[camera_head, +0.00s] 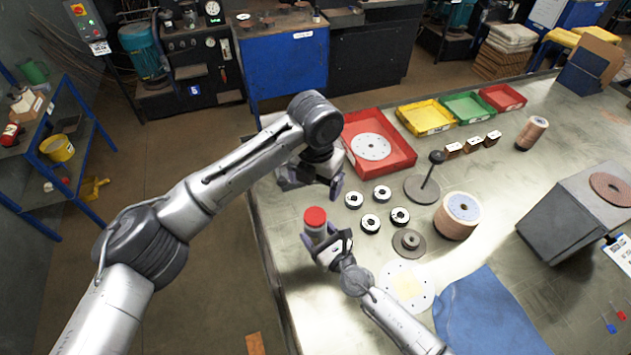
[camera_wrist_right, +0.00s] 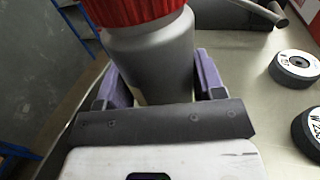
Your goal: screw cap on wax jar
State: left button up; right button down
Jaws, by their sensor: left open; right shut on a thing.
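The wax jar (camera_head: 318,235) is a grey cylinder near the table's left edge, and it looks upright. The red ribbed cap (camera_head: 315,216) sits on top of it; whether it is screwed tight I cannot tell. My right gripper (camera_head: 328,246) is shut around the jar's body. In the right wrist view the jar (camera_wrist_right: 150,55) stands between the purple fingers (camera_wrist_right: 157,82), with the red cap (camera_wrist_right: 135,10) at the upper edge, partly cut off. My left gripper (camera_head: 311,184) is open and empty, a short way beyond the jar and apart from the cap.
Several small black-and-white discs (camera_head: 370,223) lie right of the jar. A red tray (camera_head: 400,160) with a large disc lies behind. The table edge (camera_head: 262,240) is close on the left.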

jog(key=shift+c, duration=0.8)
grip_release()
jog(key=p+v, duration=0.1)
jog(key=v, duration=1.3)
jog(key=shift+w, duration=0.1)
